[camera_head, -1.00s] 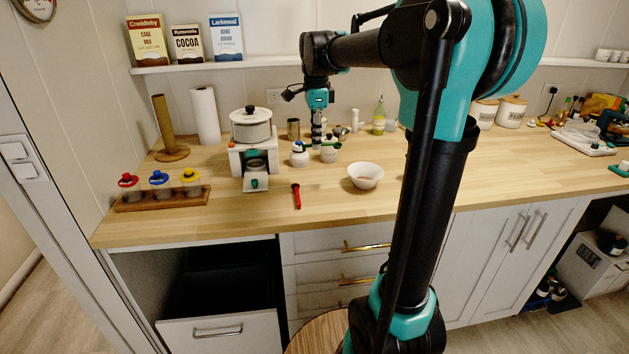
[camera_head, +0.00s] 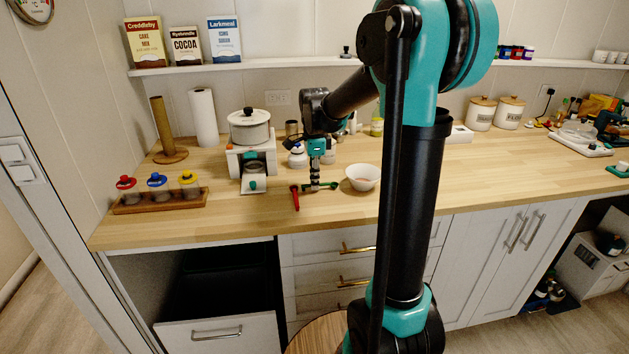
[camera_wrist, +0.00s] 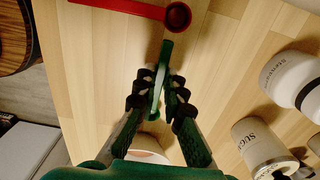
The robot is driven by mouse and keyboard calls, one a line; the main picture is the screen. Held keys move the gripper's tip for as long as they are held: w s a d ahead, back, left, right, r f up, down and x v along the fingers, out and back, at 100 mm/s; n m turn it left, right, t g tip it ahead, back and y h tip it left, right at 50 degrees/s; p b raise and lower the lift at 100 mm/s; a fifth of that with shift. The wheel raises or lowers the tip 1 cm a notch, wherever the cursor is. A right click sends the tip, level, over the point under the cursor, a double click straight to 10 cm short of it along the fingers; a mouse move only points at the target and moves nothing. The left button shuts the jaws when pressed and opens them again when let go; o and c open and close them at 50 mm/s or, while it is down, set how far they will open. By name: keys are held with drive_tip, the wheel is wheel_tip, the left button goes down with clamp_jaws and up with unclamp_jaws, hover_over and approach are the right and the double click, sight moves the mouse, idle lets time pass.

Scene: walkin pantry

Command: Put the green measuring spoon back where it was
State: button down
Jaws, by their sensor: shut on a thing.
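The green measuring spoon (camera_head: 329,187) is held between the fingers of my gripper (camera_head: 315,187), low over the front part of the counter. In the wrist view my gripper (camera_wrist: 158,92) is shut on the green spoon (camera_wrist: 164,58), whose end sticks out past the fingertips towards the red measuring spoon (camera_wrist: 178,16). In the head view the red spoon (camera_head: 295,198) lies on the counter just left of my gripper. I cannot tell whether the green spoon touches the counter.
A white bowl (camera_head: 362,177) stands close on the right. A sugar jar (camera_wrist: 262,143) and a white container (camera_wrist: 292,80) stand behind my gripper. A white appliance with a pot (camera_head: 249,126) is to the left. The counter front (camera_head: 240,218) is clear.

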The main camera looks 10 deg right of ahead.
drive_tip(key=c, duration=1.6)
unclamp_jaws()
drive_tip(key=shift+f, duration=0.1)
wheel_tip(320, 180, up, 12)
drive_tip(key=shift+r, duration=0.15)
